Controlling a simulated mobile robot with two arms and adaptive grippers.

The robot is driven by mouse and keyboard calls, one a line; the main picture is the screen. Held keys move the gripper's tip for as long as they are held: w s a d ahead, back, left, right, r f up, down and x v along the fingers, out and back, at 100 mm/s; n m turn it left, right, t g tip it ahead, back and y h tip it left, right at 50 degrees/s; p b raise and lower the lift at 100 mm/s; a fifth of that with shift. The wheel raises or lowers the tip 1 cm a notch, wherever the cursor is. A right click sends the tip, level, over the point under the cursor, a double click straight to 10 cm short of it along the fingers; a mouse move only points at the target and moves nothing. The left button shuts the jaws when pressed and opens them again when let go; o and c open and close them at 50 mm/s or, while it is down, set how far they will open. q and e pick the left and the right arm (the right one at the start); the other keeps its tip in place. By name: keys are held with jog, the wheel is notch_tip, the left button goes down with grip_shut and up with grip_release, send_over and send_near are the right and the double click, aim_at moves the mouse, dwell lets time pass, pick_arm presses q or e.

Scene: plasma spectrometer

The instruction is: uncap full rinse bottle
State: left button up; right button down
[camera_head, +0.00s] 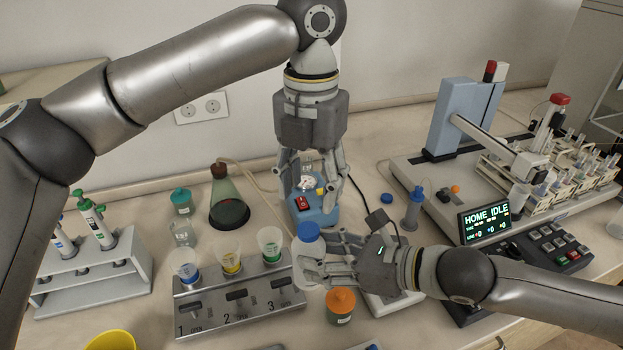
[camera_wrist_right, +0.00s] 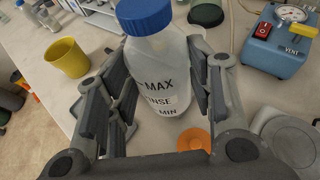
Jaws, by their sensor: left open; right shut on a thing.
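The rinse bottle (camera_wrist_right: 158,88) is translucent white with MAX and MIN marks and carries a blue cap (camera_wrist_right: 145,14). In the head view the blue cap (camera_head: 308,232) shows just left of my right gripper. My right gripper (camera_head: 312,270) is shut on the bottle's body from the side, and its fingers flank the bottle (camera_wrist_right: 155,100) in the right wrist view. The bottle looks upright. My left gripper (camera_head: 309,200) is open and points down above and behind the bottle, in front of the blue pump box. It is apart from the cap. Part of the bottle's body is hidden behind my right fingers.
A blue pump box (camera_head: 318,212) with a red switch stands behind the bottle. A rack with three numbered cups (camera_head: 240,297) is on the left. An orange-lidded jar (camera_head: 340,303) stands close in front. A yellow cup (camera_head: 110,341) is at front left. The autosampler (camera_head: 420,185) fills the right.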

aim_at(310, 227)
pick_arm(q)
notch_tip(310, 227, down, 8)
jog(key=shift+a+r, duration=0.1)
dwell(0.4)
